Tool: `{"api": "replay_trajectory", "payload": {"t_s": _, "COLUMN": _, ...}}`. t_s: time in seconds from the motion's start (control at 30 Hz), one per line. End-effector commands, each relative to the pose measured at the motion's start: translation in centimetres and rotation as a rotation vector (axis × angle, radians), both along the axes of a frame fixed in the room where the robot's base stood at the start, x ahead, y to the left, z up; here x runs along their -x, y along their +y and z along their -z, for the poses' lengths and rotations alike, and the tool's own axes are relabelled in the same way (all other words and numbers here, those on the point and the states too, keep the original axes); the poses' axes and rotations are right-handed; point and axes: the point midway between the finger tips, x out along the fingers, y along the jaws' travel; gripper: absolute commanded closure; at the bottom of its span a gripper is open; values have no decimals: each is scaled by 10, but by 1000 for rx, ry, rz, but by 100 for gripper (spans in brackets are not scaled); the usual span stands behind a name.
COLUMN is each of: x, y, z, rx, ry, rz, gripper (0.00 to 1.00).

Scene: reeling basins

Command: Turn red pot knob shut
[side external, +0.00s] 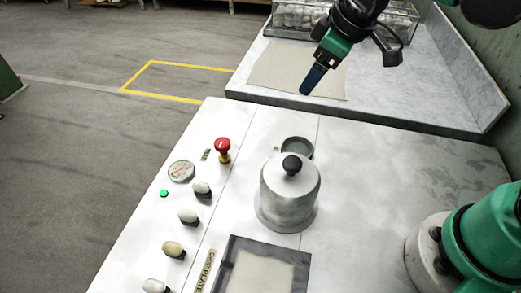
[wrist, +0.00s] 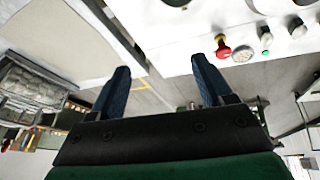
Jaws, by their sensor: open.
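The red pot knob (side external: 223,150) stands upright on the white panel, above and left of the metal pot (side external: 290,195) with its black lid handle. It also shows in the wrist view (wrist: 222,46), beside the tip of the right finger and apart from it as far as I can tell.
A round gauge (side external: 181,171), a green button (side external: 164,193) and several pale knobs line the panel's left side. A dark-framed plate (side external: 232,245) lies in front of the pot. A grey counter (side external: 240,84) with a clear bin (side external: 293,14) stands behind. The worktop right of the pot is clear.

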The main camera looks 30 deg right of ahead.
Motion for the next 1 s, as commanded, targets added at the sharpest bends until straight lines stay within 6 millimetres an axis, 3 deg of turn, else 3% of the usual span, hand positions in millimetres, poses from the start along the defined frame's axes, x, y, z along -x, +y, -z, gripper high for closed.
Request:
{"api": "replay_trajectory", "payload": {"t_s": 0.23, "x": -43, "y": 71, "z": 16, "rx": 146, "ry": 161, "rz": -477, "gripper": 27}}
{"api": "replay_trajectory", "payload": {"t_s": 0.5, "x": -58, "y": 134, "z": 56, "rx": 245, "ry": 292, "rz": -894, "gripper": 27}}
{"api": "replay_trajectory", "payload": {"t_s": 0.7, "x": -58, "y": 149, "z": 71, "rx": 266, "ry": 324, "rz": -1001, "gripper": 27}}
{"api": "replay_trajectory", "payload": {"t_s": 1.0, "x": -59, "y": 149, "z": 111, "rx": 266, "ry": 324, "rz": -1003, "gripper": 27}}
